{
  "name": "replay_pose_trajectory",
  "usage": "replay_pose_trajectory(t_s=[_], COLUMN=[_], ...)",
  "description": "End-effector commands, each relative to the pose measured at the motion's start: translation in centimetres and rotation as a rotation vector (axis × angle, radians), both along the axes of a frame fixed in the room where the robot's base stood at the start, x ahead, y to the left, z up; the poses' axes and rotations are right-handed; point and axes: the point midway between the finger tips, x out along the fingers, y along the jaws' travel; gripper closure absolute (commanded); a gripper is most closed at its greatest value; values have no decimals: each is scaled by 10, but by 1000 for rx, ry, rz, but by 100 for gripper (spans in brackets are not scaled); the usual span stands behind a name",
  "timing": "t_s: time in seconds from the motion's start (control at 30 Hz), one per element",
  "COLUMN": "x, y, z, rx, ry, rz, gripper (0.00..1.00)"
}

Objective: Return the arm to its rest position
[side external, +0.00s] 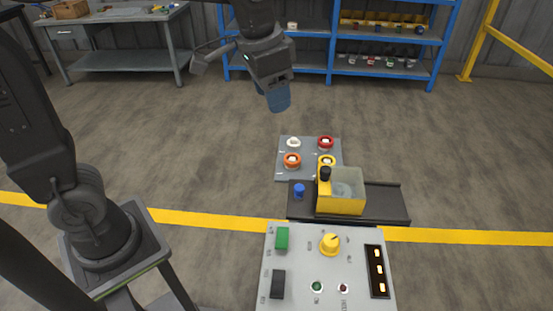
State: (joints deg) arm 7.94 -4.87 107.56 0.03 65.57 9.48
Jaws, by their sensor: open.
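My gripper (277,97) hangs from my arm at the top middle of the side view, in the air above and behind the grey plate. Its end shows as a blue block pointing down; the gap between the fingers is hard to make out. Nothing is clearly held in it. The gripper is well apart from the plate, the yellow machine and the panel.
A grey plate (284,174) carries white, red, orange and yellow ring pieces. A yellow box (340,206) and a blue peg (299,191) stand on a dark base (385,205). A control panel (310,270) is in front. Blue shelves (332,45) and a workbench (120,60) stand behind.

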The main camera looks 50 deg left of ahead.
Motion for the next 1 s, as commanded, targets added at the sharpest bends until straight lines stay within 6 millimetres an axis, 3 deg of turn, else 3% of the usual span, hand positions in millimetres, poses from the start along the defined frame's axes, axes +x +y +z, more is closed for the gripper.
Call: replay_pose_trajectory(t_s=[0.03,0.2,0.4,0.6,1.0], x=[-19,-74,-122,-140,-141], y=[9,30,44,48,49], z=[4,-2,-23,-36,-37], rx=[-8,-36,-64,-76,-77], ry=[-36,-141,-238,-282,-283], rz=[35,146,248,291,294], gripper=[48,48,48,48,48])
